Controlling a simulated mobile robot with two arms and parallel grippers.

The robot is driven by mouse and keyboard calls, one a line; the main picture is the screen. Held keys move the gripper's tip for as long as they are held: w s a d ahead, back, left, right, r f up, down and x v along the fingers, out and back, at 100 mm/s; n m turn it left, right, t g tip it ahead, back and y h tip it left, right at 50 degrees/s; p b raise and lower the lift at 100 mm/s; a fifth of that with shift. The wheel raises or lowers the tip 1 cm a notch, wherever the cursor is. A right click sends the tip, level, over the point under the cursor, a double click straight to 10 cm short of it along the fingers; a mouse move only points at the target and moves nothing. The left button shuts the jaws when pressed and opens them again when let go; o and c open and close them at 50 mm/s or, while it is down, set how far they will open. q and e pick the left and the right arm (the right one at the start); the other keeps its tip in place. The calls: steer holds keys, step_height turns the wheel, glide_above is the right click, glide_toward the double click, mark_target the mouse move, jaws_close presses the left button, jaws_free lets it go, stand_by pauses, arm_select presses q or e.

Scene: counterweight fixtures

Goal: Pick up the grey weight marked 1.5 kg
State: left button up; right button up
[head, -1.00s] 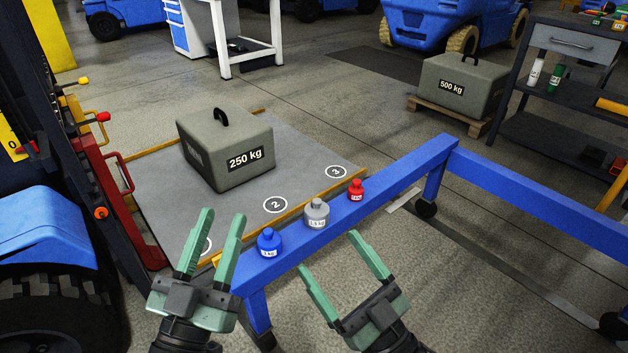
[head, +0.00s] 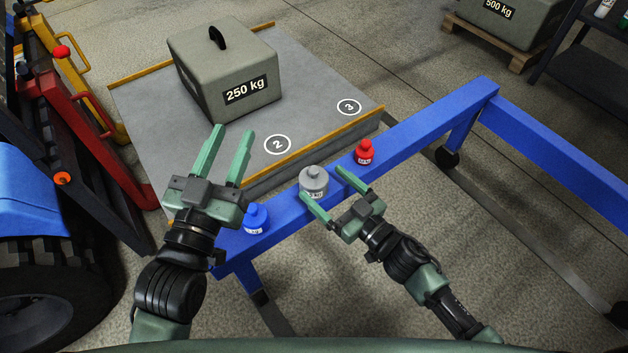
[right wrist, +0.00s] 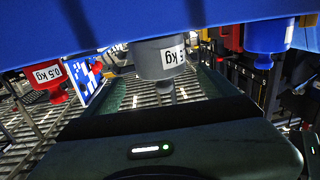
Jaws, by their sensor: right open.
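The grey weight (head: 313,177), a small knobbed cylinder, stands upright on the blue beam between the blue weight (head: 255,219) and the red weight (head: 364,152). In the right wrist view the grey weight (right wrist: 160,58) appears upside down, its label partly cut to "5 kg". My right gripper (head: 322,184) is open, its fingertips close to the near side of the grey weight, one toward each side; I cannot tell whether they touch.
A platform (head: 150,120) with yellow edges and numbered circles lies behind the beam (head: 420,125), carrying a 250 kg block (head: 225,75). A red frame (head: 95,130) stands left.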

mark_target(316, 178)
steer(key=x, duration=0.1)
steer(key=b+x, duration=0.1)
steer(key=x, duration=0.1)
steer(key=shift+w+a+f, duration=0.15)
steer(key=shift+a+f, duration=0.15)
steer(key=shift+f, duration=0.05)
steer(key=shift+w+a, duration=0.25)
steer(key=shift+w, duration=0.05)
steer(key=c, duration=1.9)
steer(key=shift+r, duration=0.4)
jaws_close()
arm_select(q)
step_height(316, 178, up, 6)
steer(key=s+t+h, duration=0.1)
steer(key=s+t, duration=0.1)
steer(key=t, duration=0.2)
steer(key=shift+d+r, duration=0.2)
steer(key=shift+r, duration=0.05)
